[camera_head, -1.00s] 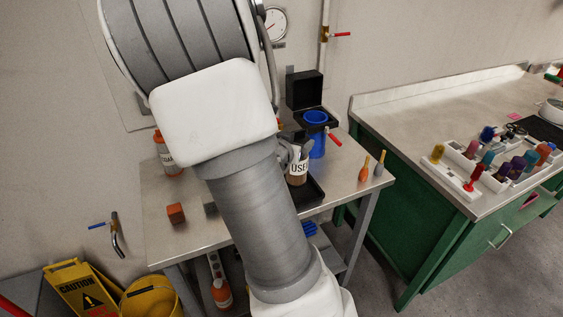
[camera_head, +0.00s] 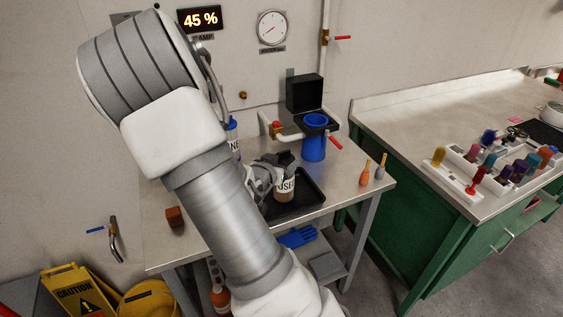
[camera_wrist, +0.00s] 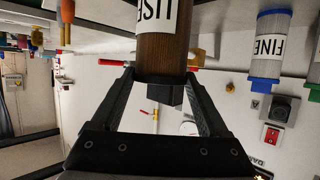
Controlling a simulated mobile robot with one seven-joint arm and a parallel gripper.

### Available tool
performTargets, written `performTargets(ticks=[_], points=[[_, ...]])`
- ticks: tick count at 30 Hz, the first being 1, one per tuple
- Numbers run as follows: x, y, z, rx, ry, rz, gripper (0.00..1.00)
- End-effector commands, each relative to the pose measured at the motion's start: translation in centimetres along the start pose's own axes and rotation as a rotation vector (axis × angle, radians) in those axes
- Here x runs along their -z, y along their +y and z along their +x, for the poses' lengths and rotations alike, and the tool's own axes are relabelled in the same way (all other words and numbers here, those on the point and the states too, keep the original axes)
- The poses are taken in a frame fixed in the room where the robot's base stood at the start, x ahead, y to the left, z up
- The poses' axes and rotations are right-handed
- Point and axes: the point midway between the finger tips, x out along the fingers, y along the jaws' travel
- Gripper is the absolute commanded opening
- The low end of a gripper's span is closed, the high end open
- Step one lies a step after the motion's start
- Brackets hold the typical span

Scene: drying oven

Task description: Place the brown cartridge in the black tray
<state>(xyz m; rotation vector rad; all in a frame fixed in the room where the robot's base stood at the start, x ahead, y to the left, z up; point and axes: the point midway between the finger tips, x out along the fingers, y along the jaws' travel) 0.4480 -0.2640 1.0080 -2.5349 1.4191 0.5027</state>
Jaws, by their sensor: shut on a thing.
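The brown cartridge (camera_head: 285,192) has a white label reading "USED" and a dark top. It stands about upright over the black tray (camera_head: 312,201) on the metal table. I cannot tell whether its base touches the tray. My gripper (camera_head: 266,178) reaches it from the left and is shut on it. In the wrist view, the fingers of my gripper (camera_wrist: 158,80) close on the two sides of the brown cartridge (camera_wrist: 160,50) near one end. My arm hides the left part of the tray.
A blue cartridge (camera_head: 232,132) is partly behind my arm. A brown-red block (camera_head: 174,216) lies at left.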

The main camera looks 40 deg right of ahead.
Motion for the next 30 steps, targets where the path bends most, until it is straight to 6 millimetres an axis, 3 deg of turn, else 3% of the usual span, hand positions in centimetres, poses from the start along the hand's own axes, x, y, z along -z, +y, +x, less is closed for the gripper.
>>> performTargets(ticks=[1,2,5,16,20,29,30], points=[[-0.3,0.0,0.1,0.0,0.001,0.0,0.0],[-0.2,0.0,0.1,0.0,0.0,0.0,0.81],[-0.2,0.0,0.1,0.0,0.0,0.0,0.99],[0.3,-0.1,-0.3,0.001,0.0,-0.001,1.0],[0.3,-0.2,-2.5,0.005,-0.001,0.0,1.0],[0.3,-0.2,-9.5,0.007,-0.003,-0.002,1.0],[-0.1,-0.2,-9.4,0.005,0.004,0.004,1.0]])
